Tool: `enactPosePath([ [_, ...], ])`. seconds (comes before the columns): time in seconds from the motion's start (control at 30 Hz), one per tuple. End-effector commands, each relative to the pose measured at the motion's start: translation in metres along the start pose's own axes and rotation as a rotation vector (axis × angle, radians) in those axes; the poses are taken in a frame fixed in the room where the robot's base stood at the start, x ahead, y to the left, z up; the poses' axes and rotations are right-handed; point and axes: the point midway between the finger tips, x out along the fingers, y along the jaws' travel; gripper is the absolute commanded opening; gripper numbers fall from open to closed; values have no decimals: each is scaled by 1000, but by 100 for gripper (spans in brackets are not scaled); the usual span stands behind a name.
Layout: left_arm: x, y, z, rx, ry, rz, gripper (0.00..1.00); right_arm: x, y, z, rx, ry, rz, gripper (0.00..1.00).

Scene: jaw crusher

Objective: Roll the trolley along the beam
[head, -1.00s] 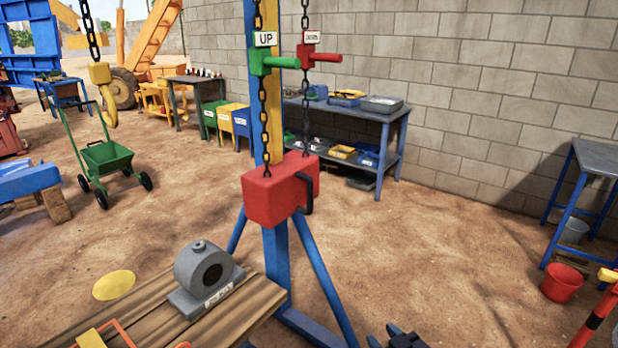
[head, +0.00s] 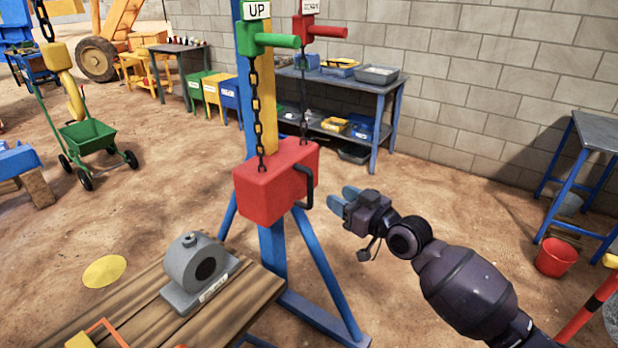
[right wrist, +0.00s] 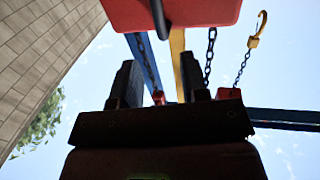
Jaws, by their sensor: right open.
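The red trolley block (head: 272,182) hangs on two dark chains in front of the blue and yellow post, with a black handle (head: 305,187) on its right side. In the right wrist view the red block (right wrist: 180,12) and its dark handle show at the top, beyond the fingers. My right gripper (head: 340,202) is open and empty, just right of the handle and apart from it. Its two fingers also show in the right wrist view (right wrist: 160,85). A yellow hook (head: 66,80) hangs on a chain at the left. The left gripper is not in view.
A grey bearing housing (head: 197,265) sits on a wooden bench (head: 228,318) at the front. A green lever (head: 265,40) and a red lever (head: 322,30) are above the red block. A blue brace leg (head: 328,275) stands below my right gripper.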

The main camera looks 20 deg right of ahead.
Motion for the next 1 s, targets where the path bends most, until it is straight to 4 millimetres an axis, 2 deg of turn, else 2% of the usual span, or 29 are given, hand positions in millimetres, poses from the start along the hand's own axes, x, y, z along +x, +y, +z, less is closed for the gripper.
enactPosePath([
  [0.2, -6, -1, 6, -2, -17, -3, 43, 31, 0, -2, 1, 2, 0, 41],
  [0.4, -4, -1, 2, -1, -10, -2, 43, 66, 0, -1, 1, 2, 0, 41],
  [0.6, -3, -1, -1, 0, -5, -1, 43, 91, 0, 0, -1, 1, 0, 41],
  [0.8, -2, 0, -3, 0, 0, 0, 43, 102, 0, 0, 0, 0, 0, 41],
  [1.0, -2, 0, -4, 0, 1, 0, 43, 103, 0, 0, -1, -1, 0, 41],
])
